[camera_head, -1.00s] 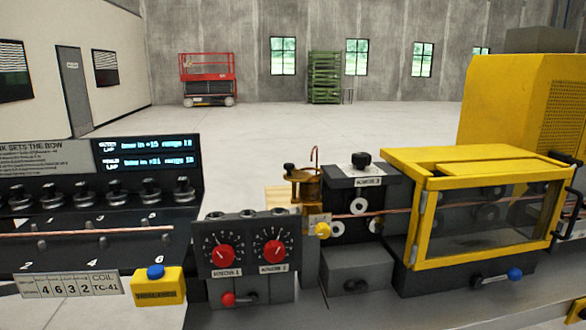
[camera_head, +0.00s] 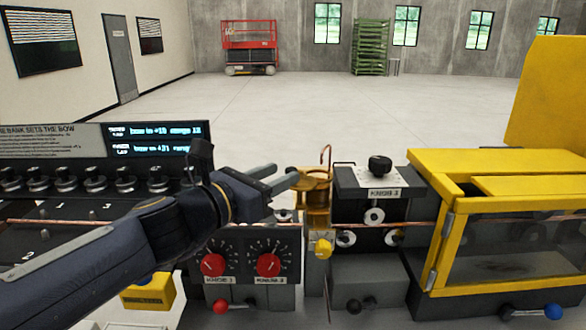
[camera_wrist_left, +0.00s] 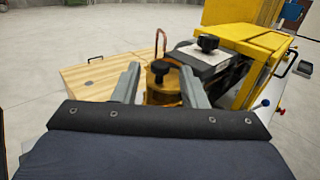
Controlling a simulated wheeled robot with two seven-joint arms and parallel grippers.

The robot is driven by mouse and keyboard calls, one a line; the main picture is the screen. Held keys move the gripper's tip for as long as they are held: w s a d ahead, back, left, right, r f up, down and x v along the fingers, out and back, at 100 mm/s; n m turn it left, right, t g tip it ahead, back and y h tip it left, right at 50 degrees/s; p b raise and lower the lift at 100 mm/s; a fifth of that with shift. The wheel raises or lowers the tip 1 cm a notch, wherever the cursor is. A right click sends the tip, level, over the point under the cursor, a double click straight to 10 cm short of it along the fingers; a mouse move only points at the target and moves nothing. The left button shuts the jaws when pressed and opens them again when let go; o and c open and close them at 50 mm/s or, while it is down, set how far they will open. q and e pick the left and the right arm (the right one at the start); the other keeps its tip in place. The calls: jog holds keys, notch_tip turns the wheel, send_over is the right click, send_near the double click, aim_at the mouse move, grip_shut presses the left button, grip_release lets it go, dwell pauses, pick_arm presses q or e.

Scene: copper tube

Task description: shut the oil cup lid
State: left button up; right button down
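The brass oil cup (camera_head: 318,194) stands on the machine beside the black roller block, with a thin copper tube curving up behind it. In the left wrist view, a black knob (camera_wrist_left: 161,68) shows above the brass cup (camera_wrist_left: 165,98). In the head view the knob and lid are hidden behind my left gripper, and I cannot tell how far open the lid stands. My left gripper (camera_head: 284,176) is open at the cup's left side. In the wrist view its fingers (camera_wrist_left: 158,72) straddle the knob, with gaps visible. My right gripper is not in view.
The black roller block (camera_head: 365,181) with a top knob stands right of the cup, and the yellow guarded housing (camera_head: 430,210) is farther right. Red dials (camera_head: 268,265) sit below my left gripper. A copper tube (camera_head: 400,225) runs across.

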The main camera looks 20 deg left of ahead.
aim_at(287, 171)
pick_arm(q)
jog(key=shift+x, duration=2.15)
grip_shut()
